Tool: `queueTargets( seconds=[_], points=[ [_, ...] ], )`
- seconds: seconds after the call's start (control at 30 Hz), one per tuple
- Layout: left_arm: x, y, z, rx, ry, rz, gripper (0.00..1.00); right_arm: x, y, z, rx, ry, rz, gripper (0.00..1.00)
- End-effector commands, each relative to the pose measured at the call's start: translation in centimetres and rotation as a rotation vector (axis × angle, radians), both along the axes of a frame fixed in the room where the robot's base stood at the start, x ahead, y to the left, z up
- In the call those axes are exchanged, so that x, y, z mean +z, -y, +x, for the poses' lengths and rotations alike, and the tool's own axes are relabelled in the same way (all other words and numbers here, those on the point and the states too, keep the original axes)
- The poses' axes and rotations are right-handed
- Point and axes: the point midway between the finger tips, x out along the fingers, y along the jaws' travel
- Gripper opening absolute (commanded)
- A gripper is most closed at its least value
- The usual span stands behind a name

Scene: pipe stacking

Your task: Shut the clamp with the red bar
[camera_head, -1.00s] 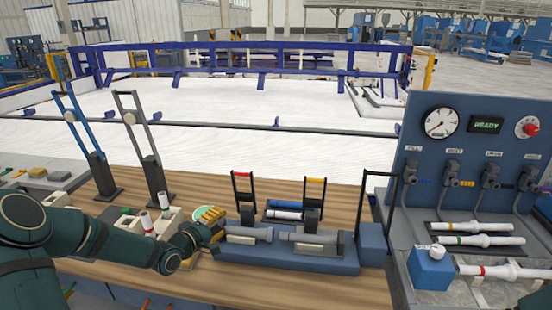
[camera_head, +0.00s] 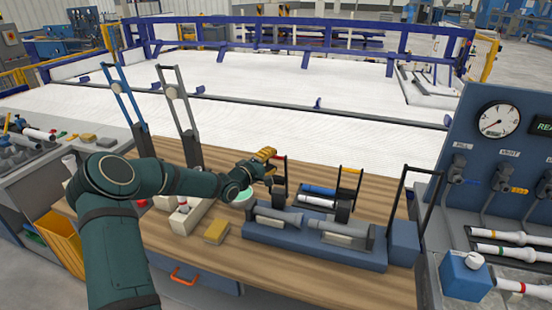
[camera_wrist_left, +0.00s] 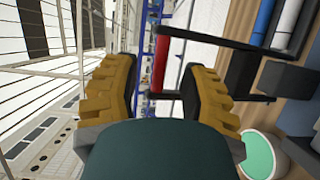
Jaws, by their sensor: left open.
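The blue fixture (camera_head: 315,250) lies on the wooden bench and holds two grey pipe pieces end to end. The clamp with the red bar (camera_head: 283,172) stands upright at the left of the fixture, partly hidden by my left gripper (camera_head: 271,158). A second clamp with an orange-yellow bar (camera_head: 350,170) stands upright to its right. In the left wrist view, the red bar (camera_wrist_left: 160,63) lies between the yellow fingers of my left gripper (camera_wrist_left: 155,75). The fingers are open and apart, with a gap on each side of the bar. My right gripper is out of view.
Blue and white tubes (camera_head: 318,202) lie behind the fixture. A green-topped disc (camera_head: 243,196) and a yellow block (camera_head: 216,231) are on the bench at left. Two tall upright levers (camera_head: 180,110) stand behind my left arm. A gauge panel (camera_head: 490,150) rises at right.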

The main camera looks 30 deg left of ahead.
Motion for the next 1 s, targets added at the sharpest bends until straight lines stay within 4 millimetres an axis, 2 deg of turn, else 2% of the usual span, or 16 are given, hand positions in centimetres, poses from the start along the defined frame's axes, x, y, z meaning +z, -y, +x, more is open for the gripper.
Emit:
queueTargets(
  seconds=[0.1, 0.2, 0.57, 0.6, 0.67, 0.7, 0.73, 1.0],
  points=[
    [0.0, 0.3, 1.5, -0.001, 0.002, 0.000, 0.43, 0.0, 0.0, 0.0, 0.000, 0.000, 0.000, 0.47],
    [0.0, 0.4, 2.2, 0.000, 0.001, 0.000, 0.43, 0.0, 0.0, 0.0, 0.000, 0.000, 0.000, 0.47],
    [-0.1, 0.4, 2.7, 0.000, 0.000, -0.001, 0.43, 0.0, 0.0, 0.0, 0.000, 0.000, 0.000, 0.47],
    [-0.1, 0.4, 2.7, 0.000, 0.000, 0.000, 0.39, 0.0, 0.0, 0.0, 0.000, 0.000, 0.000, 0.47],
    [-0.1, 0.4, 2.7, 0.000, 0.000, 0.000, 0.18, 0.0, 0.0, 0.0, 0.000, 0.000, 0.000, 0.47],
    [-0.1, 0.4, 2.7, 0.000, 0.000, 0.000, 0.04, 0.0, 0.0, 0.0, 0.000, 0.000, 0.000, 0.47],
    [-0.1, 0.4, 2.7, 0.000, 0.000, 0.000, 0.00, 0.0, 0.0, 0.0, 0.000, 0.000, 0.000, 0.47],
    [-0.2, 0.4, 2.5, 0.000, 0.005, 0.001, 0.00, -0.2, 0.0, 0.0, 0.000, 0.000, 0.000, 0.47]
  ],
)
